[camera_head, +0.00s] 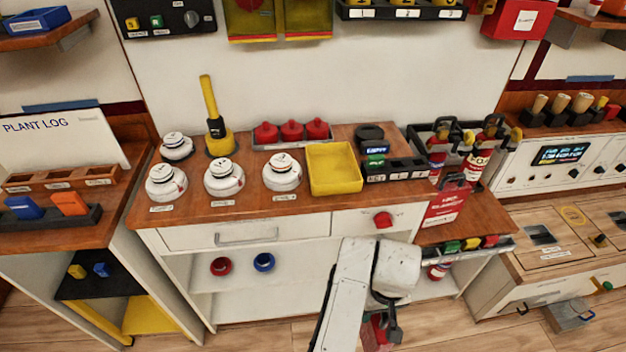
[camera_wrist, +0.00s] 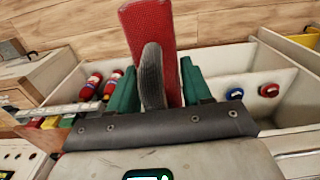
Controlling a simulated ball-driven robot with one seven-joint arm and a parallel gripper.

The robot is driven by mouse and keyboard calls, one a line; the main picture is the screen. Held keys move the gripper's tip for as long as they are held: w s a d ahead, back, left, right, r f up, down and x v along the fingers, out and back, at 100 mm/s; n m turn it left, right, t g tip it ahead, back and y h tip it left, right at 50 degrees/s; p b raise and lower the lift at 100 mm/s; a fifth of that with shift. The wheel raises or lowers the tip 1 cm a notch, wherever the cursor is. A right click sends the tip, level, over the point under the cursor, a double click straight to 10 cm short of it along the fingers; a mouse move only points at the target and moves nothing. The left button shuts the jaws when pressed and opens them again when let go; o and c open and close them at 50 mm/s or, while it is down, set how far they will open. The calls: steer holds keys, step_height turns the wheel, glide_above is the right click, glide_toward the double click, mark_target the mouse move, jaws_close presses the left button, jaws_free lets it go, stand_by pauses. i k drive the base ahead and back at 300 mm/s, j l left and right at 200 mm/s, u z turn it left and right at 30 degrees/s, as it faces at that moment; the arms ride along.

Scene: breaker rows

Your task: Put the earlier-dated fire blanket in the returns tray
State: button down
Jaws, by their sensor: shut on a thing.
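My gripper (camera_head: 384,318) is low in front of the white counter, partly hidden by my arm in the head view. In the wrist view, its green fingers (camera_wrist: 158,84) are shut on a red fabric-like thing with a grey loop (camera_wrist: 152,78), which looks like a fire blanket (camera_wrist: 148,32). Only a bit of its red shows under the gripper in the head view (camera_head: 374,332). No date can be read on it. An empty yellow tray (camera_head: 335,186) stands on the counter top; no returns label is readable. A second fire blanket cannot be made out for sure.
A red panel with white print (camera_head: 446,207) is at the counter's right end, by the extinguishers (camera_head: 478,160). A red knob (camera_head: 383,219) juts from the drawer front.

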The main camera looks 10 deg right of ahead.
mark_target(331, 171)
steer(key=i+l+u, duration=0.15)
steer(key=l+u, duration=0.5)
steer(key=u, duration=0.3)
steer(key=l+u, duration=0.45)
steer(key=i, duration=0.05)
